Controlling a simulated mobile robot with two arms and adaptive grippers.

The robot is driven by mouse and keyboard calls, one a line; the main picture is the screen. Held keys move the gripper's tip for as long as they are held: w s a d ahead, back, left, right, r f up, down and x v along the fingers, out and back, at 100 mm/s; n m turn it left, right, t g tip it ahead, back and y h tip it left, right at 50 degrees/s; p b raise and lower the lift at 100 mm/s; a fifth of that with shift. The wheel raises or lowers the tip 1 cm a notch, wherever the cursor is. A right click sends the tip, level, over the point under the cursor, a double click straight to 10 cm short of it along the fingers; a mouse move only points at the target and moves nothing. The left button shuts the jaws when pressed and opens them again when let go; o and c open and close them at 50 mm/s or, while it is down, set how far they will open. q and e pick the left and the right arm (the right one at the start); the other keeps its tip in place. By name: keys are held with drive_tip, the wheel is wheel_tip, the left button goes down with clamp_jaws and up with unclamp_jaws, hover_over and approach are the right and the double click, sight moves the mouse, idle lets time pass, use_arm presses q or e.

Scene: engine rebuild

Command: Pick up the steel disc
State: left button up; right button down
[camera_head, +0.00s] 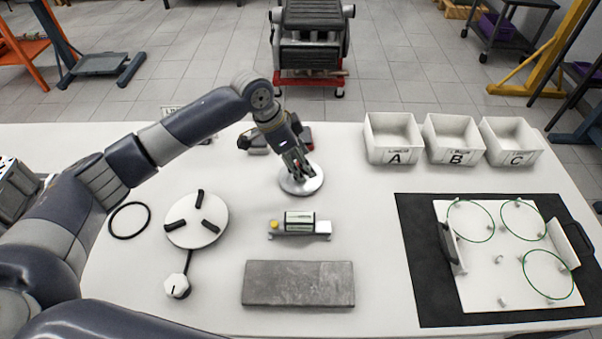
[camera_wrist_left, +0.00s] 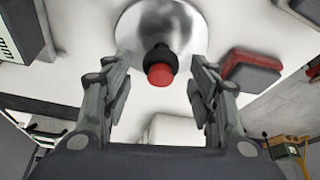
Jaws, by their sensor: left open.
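The steel disc (camera_head: 301,186) lies on the white table near its back middle. My left gripper (camera_head: 299,168) is over it, pointing down, and hides part of its top. In the left wrist view the disc (camera_wrist_left: 135,38) is shiny and round, with a black knob with a red end (camera_wrist_left: 160,70) standing at its middle. My left gripper (camera_wrist_left: 160,100) is open there, with one finger on each side of the knob and a gap to both. I cannot tell whether the fingertips touch the disc. My right gripper is not in view.
White bins A (camera_head: 391,158), B (camera_head: 452,159) and C (camera_head: 512,161) stand back right. A white plate with green rings (camera_head: 480,272) lies on a black mat (camera_head: 419,240). A grey slab (camera_head: 298,284), a small level-like device (camera_head: 300,226) and a three-armed round fixture (camera_head: 197,236) lie nearer.

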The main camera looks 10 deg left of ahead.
use_arm(q)
drive_tip(key=shift+w+d+f, duration=0.15)
drive_tip(key=shift+d+f, duration=0.1)
drive_tip(key=shift+f, duration=0.25)
clamp_jaws()
drive_tip(key=shift+r, duration=0.1)
